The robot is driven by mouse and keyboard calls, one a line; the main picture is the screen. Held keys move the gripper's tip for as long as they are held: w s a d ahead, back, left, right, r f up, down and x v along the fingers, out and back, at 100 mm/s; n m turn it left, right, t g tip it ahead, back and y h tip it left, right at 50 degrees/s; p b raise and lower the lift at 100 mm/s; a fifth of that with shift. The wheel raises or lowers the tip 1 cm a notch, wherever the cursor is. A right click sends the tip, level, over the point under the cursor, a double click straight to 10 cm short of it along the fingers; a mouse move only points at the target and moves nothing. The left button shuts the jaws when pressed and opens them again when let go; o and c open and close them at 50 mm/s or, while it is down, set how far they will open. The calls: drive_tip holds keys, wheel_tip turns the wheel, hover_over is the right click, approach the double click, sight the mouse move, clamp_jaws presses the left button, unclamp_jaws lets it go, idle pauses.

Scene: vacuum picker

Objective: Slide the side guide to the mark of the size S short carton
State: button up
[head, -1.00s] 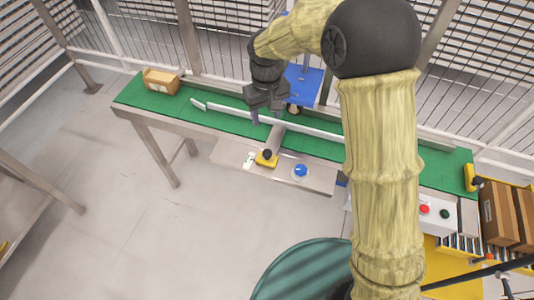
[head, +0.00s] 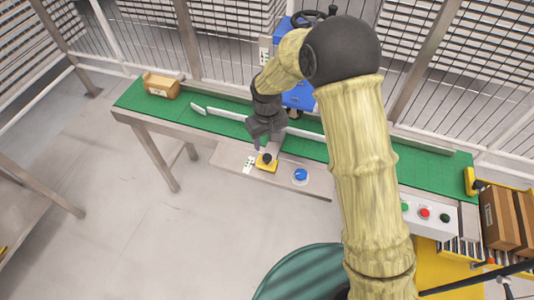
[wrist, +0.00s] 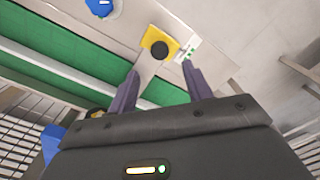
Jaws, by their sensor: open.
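The side guide is a long white rail (head: 222,114) lying along the green conveyor belt. Its yellow slider block (head: 269,168) with a black knob (head: 266,158) sits on a grey side plate. In the wrist view the yellow block (wrist: 150,36) and black knob (wrist: 159,48) are just beyond my fingertips. A white scale label with green marks (head: 249,163) lies beside the block, and it also shows in the wrist view (wrist: 188,52). Its size letters are too small to read. My gripper (head: 264,146) is open and empty, close above the knob.
A blue knob (head: 300,175) sits on the same plate, right of the slider. An open brown carton (head: 161,86) stands at the belt's left end. A button box (head: 425,214) is at the right front, with more cartons (head: 502,218) on rollers beyond it.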

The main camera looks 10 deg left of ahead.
sight(267, 156)
wheel_tip(267, 156, down, 8)
drive_tip(key=shift+r, duration=0.15)
clamp_jaws()
drive_tip(key=shift+w+r, duration=0.1)
drive_tip(key=shift+w, duration=0.1)
drive_tip(key=shift+w+d, duration=0.1)
drive_tip(key=shift+w, duration=0.45)
unclamp_jaws()
drive_tip(key=shift+s, duration=0.15)
